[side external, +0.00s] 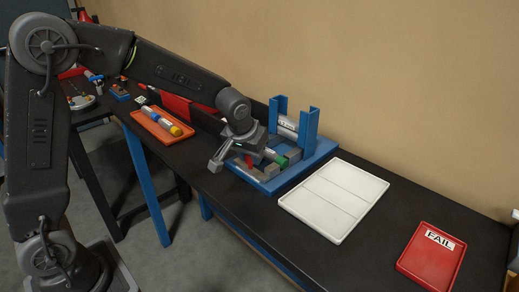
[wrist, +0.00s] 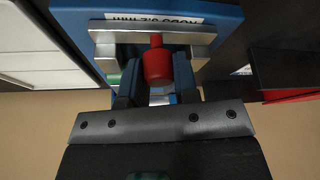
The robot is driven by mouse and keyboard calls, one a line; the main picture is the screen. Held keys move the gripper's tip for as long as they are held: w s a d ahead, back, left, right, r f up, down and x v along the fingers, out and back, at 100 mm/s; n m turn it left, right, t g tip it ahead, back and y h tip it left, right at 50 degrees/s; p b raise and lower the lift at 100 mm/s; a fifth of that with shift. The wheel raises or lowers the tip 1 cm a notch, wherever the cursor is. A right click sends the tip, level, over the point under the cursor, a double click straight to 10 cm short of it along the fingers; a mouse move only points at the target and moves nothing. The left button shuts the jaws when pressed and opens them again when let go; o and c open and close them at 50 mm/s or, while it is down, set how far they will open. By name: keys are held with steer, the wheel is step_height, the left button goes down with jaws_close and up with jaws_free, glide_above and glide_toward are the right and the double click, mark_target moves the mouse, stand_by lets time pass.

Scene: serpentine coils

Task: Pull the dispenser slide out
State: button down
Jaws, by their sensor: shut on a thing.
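The dispenser has a blue base (side external: 268,187) and two blue uprights (side external: 308,128), with silver cylinders (side external: 287,124) stacked between them. Its slide has a red knob (wrist: 157,62) in front of a silver bar (wrist: 112,37). My gripper (wrist: 157,80) is shut on the red knob, one dark finger on each side. In the side view my gripper (side external: 248,158) is low at the front of the dispenser and hides part of the slide. A green part (side external: 293,155) shows beside it.
A white divided tray (side external: 335,196) lies right of the dispenser. A red tray marked FAIL (side external: 431,257) is farther right. An orange tray (side external: 161,126) with cylindrical parts lies to the left. Bare black table (side external: 250,215) runs along the front.

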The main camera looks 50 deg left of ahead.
steer(key=c, duration=0.9)
jaws_free()
steer(key=shift+o, duration=0.2)
steer(key=v, duration=1.3)
steer(key=shift+s+r, duration=0.2)
steer(key=shift+r, duration=0.2)
steer(key=s+f+m+t+h, duration=0.1)
steer(key=s+f+m, duration=0.2)
steer(key=s, duration=1.7)
steer(key=shift+d+m, duration=0.25)
steer(key=shift+m, duration=0.05)
